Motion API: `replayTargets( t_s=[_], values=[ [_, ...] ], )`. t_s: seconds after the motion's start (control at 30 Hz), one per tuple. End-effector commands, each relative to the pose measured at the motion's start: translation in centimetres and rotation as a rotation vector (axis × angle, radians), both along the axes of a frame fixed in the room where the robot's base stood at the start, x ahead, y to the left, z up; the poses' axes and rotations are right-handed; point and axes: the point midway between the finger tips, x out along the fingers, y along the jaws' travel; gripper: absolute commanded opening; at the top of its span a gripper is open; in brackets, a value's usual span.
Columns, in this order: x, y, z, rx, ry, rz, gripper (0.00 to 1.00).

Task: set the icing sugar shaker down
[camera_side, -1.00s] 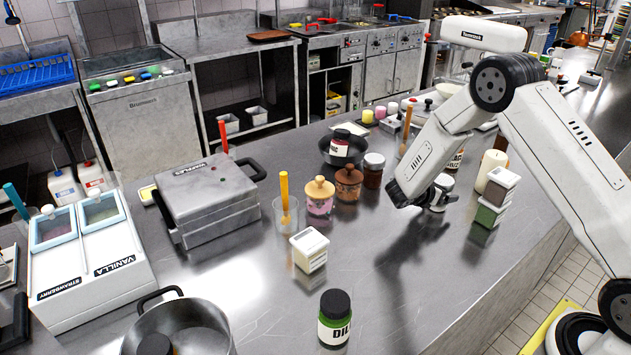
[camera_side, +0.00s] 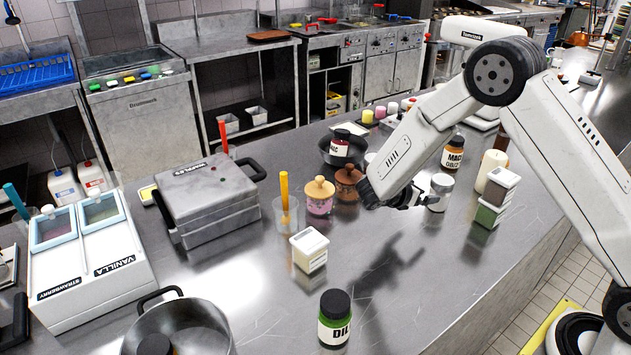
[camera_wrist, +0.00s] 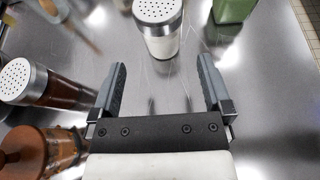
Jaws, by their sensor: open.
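The icing sugar shaker (camera_side: 440,190), a clear jar of white powder with a perforated metal lid, stands upright on the steel counter (camera_side: 390,300). In the wrist view the shaker (camera_wrist: 160,42) is ahead of the fingertips, at the top middle. My gripper (camera_side: 418,200) is just left of the shaker in the side view, low over the counter. In the wrist view my gripper (camera_wrist: 163,78) has its two fingers wide apart with nothing between them. A gap shows between the fingertips and the shaker.
A shaker of brown powder (camera_wrist: 58,90) and a brown jar with a wooden lid (camera_wrist: 60,145) stand close on the left in the wrist view. Stacked tubs, the lower green (camera_side: 488,214), stand right of the icing sugar shaker. The counter's front is mostly clear.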

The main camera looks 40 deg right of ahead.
Motion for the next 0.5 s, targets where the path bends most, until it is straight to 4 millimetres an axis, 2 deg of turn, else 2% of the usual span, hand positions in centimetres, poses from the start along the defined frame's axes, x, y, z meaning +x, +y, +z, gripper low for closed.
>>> replayTargets(
  t_s=[0.2, 0.5],
  values=[
    [0.0, 1.7, 0.7, -0.001, 0.001, 0.001, 1.00],
    [0.0, 1.9, 0.8, 0.000, 0.000, -0.001, 1.00]
  ],
)
